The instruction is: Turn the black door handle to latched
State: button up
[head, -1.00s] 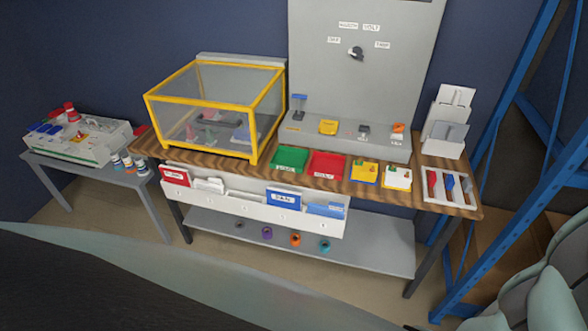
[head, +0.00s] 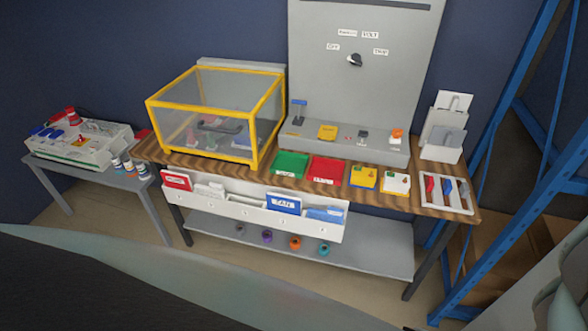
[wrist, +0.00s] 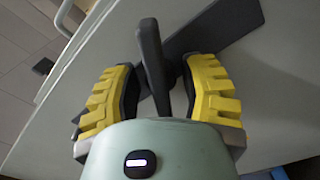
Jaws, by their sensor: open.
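The black door handle (wrist: 152,62) shows in the wrist view as a dark upright bar, with a wide dark piece (wrist: 215,28) running up to the right beside it. It sits against a pale grey panel (wrist: 275,85). My gripper (wrist: 159,78) has two yellow ridged fingers, spread apart, one on each side of the bar. The bar's lower end is hidden behind my gripper's body. The head view does not show this handle.
In the head view a wooden-topped bench (head: 275,180) carries a yellow-framed clear box (head: 200,160), small trays and a grey panel (head: 375,100) with a black knob (head: 355,60). A blue rack (head: 500,170) stands at right. A pale bar (wrist: 62,15) shows at the wrist view's upper left.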

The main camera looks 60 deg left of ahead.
jog(key=shift+w+d, duration=0.15)
jog(key=shift+w, duration=0.1)
dwell(0.3)
grip_shut()
